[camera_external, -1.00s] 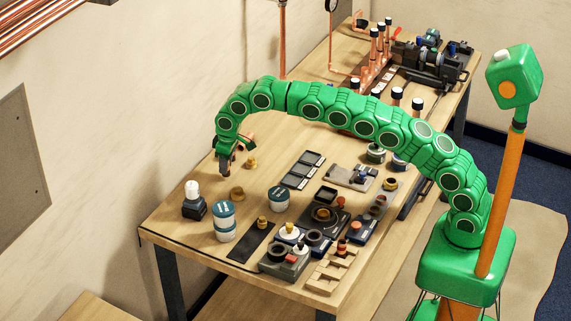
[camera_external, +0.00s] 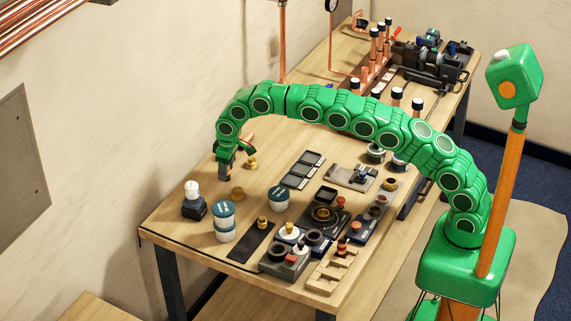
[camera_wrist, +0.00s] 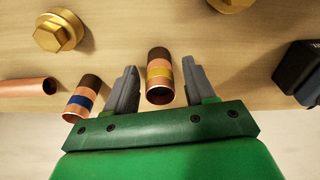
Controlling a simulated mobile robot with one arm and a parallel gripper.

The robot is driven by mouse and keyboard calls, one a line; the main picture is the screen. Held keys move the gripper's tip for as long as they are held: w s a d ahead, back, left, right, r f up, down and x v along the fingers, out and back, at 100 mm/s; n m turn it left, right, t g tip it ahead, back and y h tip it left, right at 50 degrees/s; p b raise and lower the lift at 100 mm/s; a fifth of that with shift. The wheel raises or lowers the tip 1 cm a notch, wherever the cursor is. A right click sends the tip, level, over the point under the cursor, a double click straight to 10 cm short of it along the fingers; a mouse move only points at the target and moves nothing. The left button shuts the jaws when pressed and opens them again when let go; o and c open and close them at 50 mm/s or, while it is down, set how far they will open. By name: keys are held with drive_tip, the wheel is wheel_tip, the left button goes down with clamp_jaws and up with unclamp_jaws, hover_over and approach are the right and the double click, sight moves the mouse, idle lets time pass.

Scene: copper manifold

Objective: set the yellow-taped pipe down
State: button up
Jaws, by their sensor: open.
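The yellow-taped pipe (camera_wrist: 159,75) is a short copper piece with a yellow band and a dark far end. In the wrist view it lies between the two grey fingers of my gripper (camera_wrist: 160,66), with a visible gap on each side. The fingers are open. I cannot tell whether the pipe touches the table. In the external view my gripper (camera_external: 226,172) is low over the far left part of the workbench (camera_external: 165,228), and the yellow tape cannot be made out there.
A blue-taped pipe (camera_wrist: 80,105) is close beside the left finger, with another copper pipe (camera_wrist: 28,87) farther left. Brass hex fittings (camera_wrist: 61,31) (camera_wrist: 232,4) lie beyond. A dark block (camera_wrist: 298,72) is at right. White-and-teal jars (camera_external: 225,222) stand nearer the bench front.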

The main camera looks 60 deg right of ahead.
drive_tip(key=shift+r, duration=0.15)
drive_tip(key=r, duration=0.7)
drive_tip(key=s+r, duration=0.1)
drive_tip(key=r, duration=0.3)
drive_tip(key=shift+s+d, duration=0.1)
drive_tip(key=shift+s+r, duration=0.1)
drive_tip(key=shift+r, duration=0.35)
